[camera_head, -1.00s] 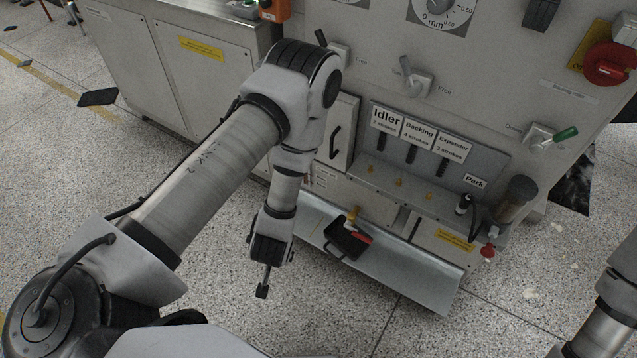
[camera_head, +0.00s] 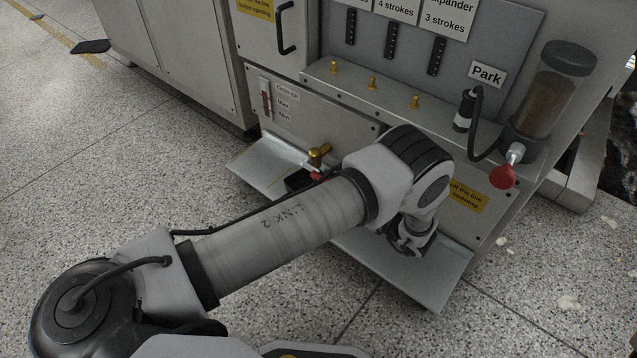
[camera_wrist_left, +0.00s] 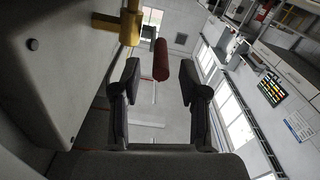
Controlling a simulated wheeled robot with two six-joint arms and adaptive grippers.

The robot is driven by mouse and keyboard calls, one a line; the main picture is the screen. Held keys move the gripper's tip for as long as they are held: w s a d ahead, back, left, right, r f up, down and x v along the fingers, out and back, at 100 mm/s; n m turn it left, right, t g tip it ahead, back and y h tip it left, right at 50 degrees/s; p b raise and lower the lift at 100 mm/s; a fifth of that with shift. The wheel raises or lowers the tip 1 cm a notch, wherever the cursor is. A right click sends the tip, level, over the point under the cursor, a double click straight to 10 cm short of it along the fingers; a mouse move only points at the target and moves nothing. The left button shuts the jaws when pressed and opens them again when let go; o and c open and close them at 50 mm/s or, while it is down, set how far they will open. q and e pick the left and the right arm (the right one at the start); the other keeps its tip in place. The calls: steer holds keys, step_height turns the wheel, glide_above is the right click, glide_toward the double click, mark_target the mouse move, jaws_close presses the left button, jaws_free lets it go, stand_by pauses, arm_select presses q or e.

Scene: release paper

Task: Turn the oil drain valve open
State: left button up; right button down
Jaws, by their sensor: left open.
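The oil drain valve is a brass fitting (camera_head: 318,155) low on the machine's front in the head view, with part of its red handle (camera_head: 316,177) showing above my forearm. In the left wrist view the brass body (camera_wrist_left: 130,24) is at the top, and the red handle (camera_wrist_left: 161,60) points down into the gap between my fingers. My left gripper (camera_wrist_left: 159,72) is open there, with a finger on either side of the handle's end and visible gaps. My right gripper is not in view.
A black tray (camera_head: 297,181) sits below the valve on the machine's metal ledge (camera_head: 255,167), partly behind my arm. A second red knob (camera_head: 503,177) hangs under a clear cylinder (camera_head: 545,95) at the right.

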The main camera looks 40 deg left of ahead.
arm_select(q)
steer(key=a+b, duration=0.1)
steer(key=a, duration=0.2)
steer(key=a+b, duration=0.1)
steer(key=a, duration=0.2)
steer(key=shift+w+a+f, duration=0.1)
steer(key=shift+w, duration=0.1)
steer(key=shift+a, duration=0.3)
jaws_close()
